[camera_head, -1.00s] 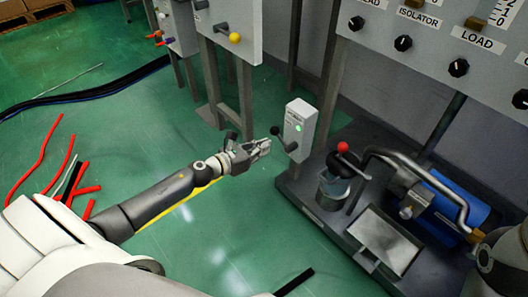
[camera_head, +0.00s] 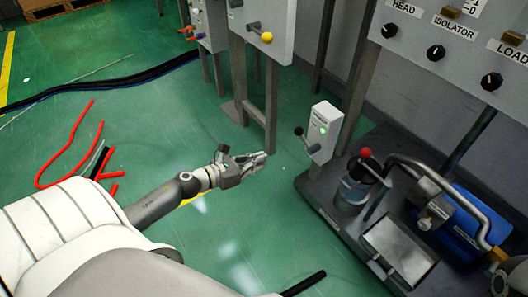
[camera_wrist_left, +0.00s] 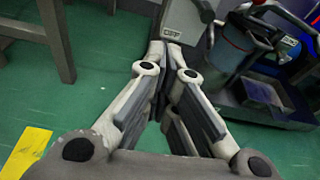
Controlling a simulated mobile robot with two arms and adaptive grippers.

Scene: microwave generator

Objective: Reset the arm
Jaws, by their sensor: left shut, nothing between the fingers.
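My left arm (camera_head: 160,203) reaches in from the left in the head view. Its gripper (camera_head: 262,157) is shut and empty, over the green floor. The gripper is left of the white switch box (camera_head: 323,130) with a black-knobbed lever (camera_head: 299,131) and a green light, and apart from it. In the left wrist view the fingers (camera_wrist_left: 167,50) come together at their tips, with nothing between them. The box (camera_wrist_left: 183,20) shows behind the tips there.
A dark machine base (camera_head: 335,205) carries a red-knobbed lever (camera_head: 366,153), a metal pipe and a blue cylinder at the right. A control panel (camera_head: 460,40) stands behind it. Red hoses (camera_head: 75,140) and black cables lie on the floor at left. Open green floor surrounds the gripper.

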